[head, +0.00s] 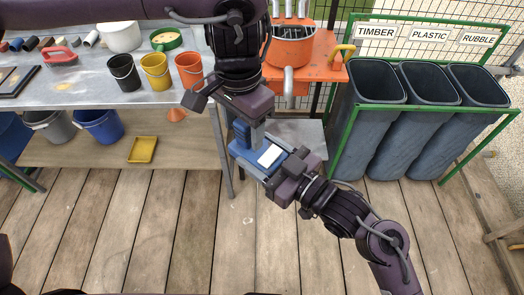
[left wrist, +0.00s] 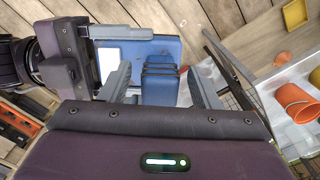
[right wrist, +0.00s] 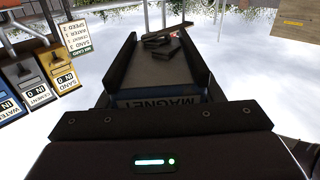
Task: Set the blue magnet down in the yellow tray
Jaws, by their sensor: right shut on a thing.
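The blue magnet (head: 243,151), a blue block with a white label, is in the air in front of the bench. My right gripper (head: 274,166) is shut on its body; the word MAGNET shows between the fingers in the right wrist view (right wrist: 165,103). My left gripper (head: 243,124) is just above it. In the left wrist view its fingers stand apart on either side of the magnet's ridged blue part (left wrist: 160,85), with a gap on the right. The yellow tray (head: 142,150) lies on the bench's lower shelf, left of both grippers, and looks empty.
The lower shelf (head: 70,153) also holds a grey bucket (head: 51,126), a blue bucket (head: 99,127) and an orange cone (head: 177,114). Buckets stand on the bench top above. Dark bins (head: 375,120) in a green frame stand right. The wooden floor in front is clear.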

